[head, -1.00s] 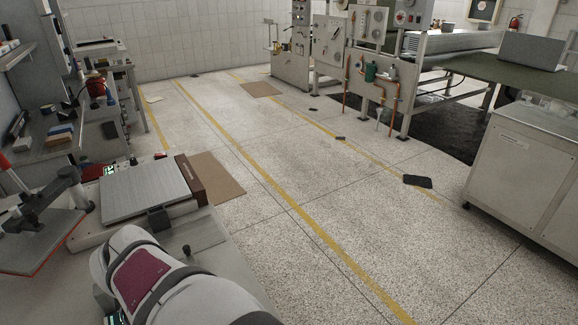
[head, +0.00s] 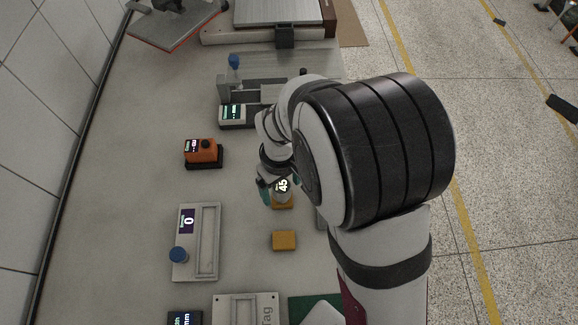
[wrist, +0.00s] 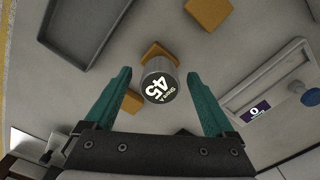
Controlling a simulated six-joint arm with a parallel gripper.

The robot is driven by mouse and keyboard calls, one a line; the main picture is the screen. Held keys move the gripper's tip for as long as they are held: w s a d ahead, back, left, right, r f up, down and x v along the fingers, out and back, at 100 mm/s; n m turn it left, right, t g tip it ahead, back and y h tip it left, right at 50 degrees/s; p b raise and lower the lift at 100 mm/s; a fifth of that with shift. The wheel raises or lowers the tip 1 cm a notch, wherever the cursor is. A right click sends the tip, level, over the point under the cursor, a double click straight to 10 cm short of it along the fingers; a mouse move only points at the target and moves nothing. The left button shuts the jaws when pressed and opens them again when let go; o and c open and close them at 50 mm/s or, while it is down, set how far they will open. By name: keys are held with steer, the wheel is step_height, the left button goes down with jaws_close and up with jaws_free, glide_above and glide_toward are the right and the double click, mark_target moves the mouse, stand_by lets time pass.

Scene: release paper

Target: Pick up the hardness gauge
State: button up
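The hardness gauge is a short grey cylinder with a lit round face reading 45. It shows in the wrist view (wrist: 160,82) between my fingers, and in the head view (head: 282,187) just below my wrist. It appears to stand on an orange-yellow block (wrist: 157,49), whose edge shows beyond it. My gripper (wrist: 158,75) is open, with one teal finger on each side of the gauge and visible gaps between. In the head view my gripper (head: 266,188) is partly hidden by my arm.
Another yellow block (head: 284,240) lies nearby. A flat device reading 0 with a blue knob (head: 208,240) is to the left. An orange device (head: 203,152) sits farther back. A grey tray (wrist: 75,40) is at the wrist view's upper left. Bare bench lies left.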

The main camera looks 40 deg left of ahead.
jaws_close()
steer(key=shift+r, duration=0.15)
